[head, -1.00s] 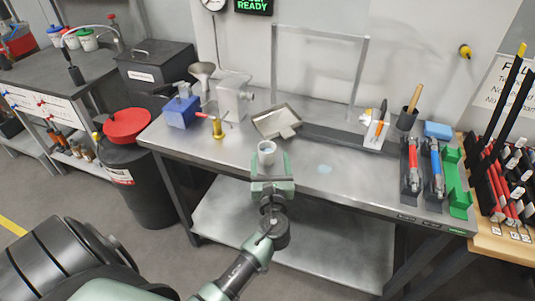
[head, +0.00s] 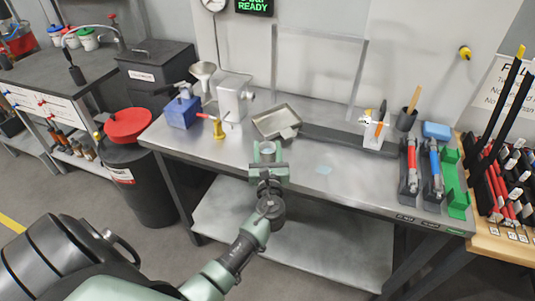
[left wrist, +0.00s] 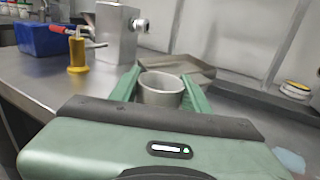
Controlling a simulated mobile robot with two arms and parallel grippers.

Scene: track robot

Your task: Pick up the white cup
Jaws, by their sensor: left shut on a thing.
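The white cup (head: 267,148) is near the front edge of the metal workbench (head: 330,172) in the head view, with its open rim facing up. My left gripper (head: 267,156) comes from the front and is shut on the cup. In the left wrist view, the cup (left wrist: 161,90) is upright between the two green fingers (left wrist: 160,92), one on each side. The lower part of the cup is hidden by the gripper body, so I cannot tell whether its base touches the bench. My right gripper is not in view.
A metal pan (head: 279,121) lies just behind the cup. The bench to the right of the cup is mostly clear.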

